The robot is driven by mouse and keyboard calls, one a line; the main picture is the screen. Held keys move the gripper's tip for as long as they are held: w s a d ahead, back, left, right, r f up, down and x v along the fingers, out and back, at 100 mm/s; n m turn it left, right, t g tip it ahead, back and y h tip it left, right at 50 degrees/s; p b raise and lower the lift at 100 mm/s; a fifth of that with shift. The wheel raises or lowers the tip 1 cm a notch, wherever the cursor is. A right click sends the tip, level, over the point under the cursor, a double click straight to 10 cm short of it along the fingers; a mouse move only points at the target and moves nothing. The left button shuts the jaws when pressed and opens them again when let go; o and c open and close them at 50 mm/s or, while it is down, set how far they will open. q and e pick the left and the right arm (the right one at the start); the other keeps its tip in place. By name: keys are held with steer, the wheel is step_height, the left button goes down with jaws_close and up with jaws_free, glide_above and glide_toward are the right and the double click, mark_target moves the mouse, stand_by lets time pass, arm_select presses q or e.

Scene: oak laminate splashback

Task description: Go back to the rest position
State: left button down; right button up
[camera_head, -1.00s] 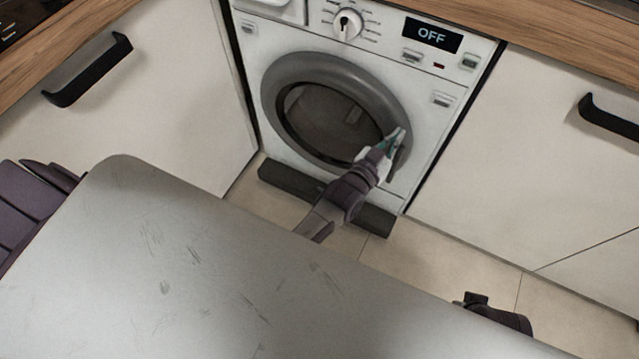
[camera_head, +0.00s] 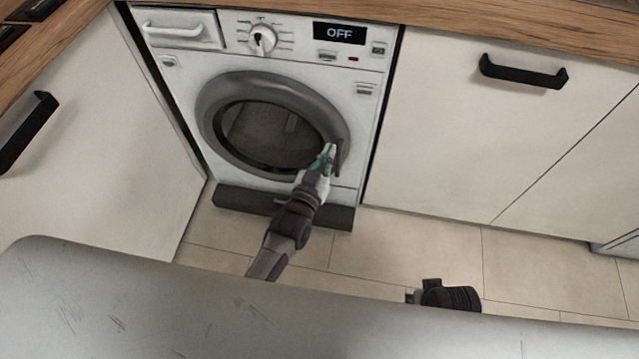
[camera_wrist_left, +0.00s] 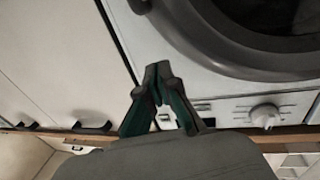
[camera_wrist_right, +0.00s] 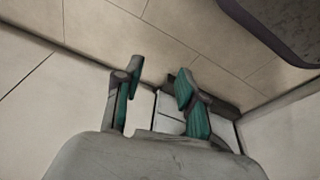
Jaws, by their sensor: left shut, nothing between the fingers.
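My left gripper (camera_head: 329,155) is in front of the lower right edge of the washing machine door (camera_head: 209,116). I cannot tell whether it touches the door. In the left wrist view its fingertips (camera_wrist_left: 157,74) are together with nothing between them, and the door's dark ring (camera_wrist_left: 215,40) is at the upper right. My right gripper shows in the right wrist view (camera_wrist_right: 158,78), with its fingers apart and empty above the floor. In the head view only a dark part of my right arm (camera_head: 447,296) shows, at the lower right.
The washing machine (camera_head: 366,100) has its door shut and its display (camera_head: 339,33) reads OFF. White cabinets with black handles (camera_head: 522,72) flank it under a wooden worktop (camera_head: 500,25). Tiled floor (camera_head: 400,245) lies clear in front.

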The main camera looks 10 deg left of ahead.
arm_select(q)
steer(key=s+p, duration=0.1)
steer(key=s, duration=0.6)
steer(key=shift+s+a+f, duration=0.15)
steer(key=shift+a+f, duration=0.05)
arm_select(e)
steer(key=f, duration=0.4)
steer(key=shift+s+f, duration=0.25)
steer(key=shift+s, duration=0.1)
